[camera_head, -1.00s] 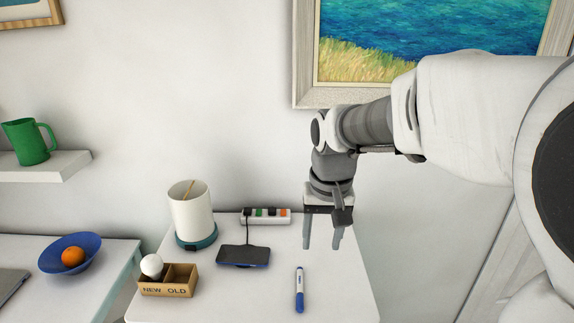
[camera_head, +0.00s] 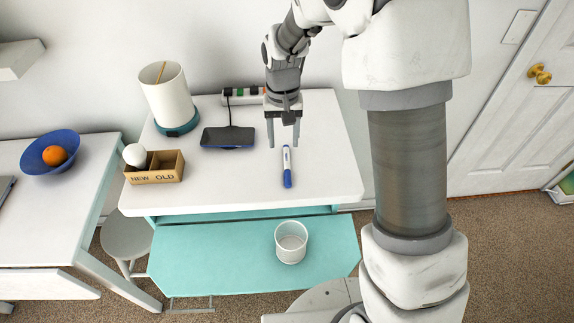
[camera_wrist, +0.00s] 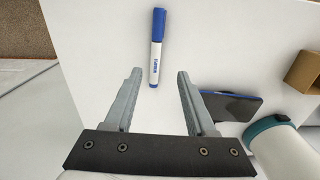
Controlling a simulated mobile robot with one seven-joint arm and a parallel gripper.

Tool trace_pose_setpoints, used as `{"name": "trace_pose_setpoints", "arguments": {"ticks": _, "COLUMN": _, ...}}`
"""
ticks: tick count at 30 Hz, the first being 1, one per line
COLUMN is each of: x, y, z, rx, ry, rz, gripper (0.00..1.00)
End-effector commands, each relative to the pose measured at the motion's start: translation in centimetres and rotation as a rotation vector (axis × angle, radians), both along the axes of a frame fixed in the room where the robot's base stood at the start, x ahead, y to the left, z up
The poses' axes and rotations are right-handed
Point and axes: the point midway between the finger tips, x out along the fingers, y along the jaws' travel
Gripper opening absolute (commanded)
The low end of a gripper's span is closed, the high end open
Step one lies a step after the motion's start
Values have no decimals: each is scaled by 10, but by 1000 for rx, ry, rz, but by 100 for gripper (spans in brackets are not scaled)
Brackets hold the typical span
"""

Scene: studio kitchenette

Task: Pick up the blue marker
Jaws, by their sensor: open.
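The blue marker (camera_head: 287,168) has a white barrel with blue ends and lies on the white table (camera_head: 325,175), right of the phone. My gripper (camera_head: 283,146) is above the table near the far end of the marker, fingers pointing down. In the wrist view my gripper (camera_wrist: 155,75) is open and empty, and the marker (camera_wrist: 156,48) lies beyond the fingertips, roughly in line with the gap between them. The marker appears apart from both fingers.
A phone on a dark stand (camera_head: 228,137), a white cylinder with a teal base (camera_head: 168,98), a power strip (camera_head: 232,97) and a NEW/OLD box (camera_head: 170,175) with a white ball stand left of the marker. A clear cup (camera_head: 291,242) sits on the teal surface below. The table right of the marker is clear.

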Motion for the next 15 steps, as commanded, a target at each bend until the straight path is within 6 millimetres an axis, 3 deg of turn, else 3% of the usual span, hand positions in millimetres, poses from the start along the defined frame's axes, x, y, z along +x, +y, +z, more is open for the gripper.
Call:
{"name": "trace_pose_setpoints", "arguments": {"ticks": 3, "x": 0, "y": 0, "z": -15, "rx": 0, "ry": 1, "rz": 0, "gripper": 56}}
{"name": "trace_pose_setpoints", "arguments": {"ticks": 8, "x": 0, "y": -1, "z": -24, "rx": 0, "ry": 1, "rz": 0, "gripper": 56}}
{"name": "trace_pose_setpoints", "arguments": {"ticks": 15, "x": -3, "y": -8, "z": -58, "rx": -1, "ry": 4, "rz": -1, "gripper": 56}}
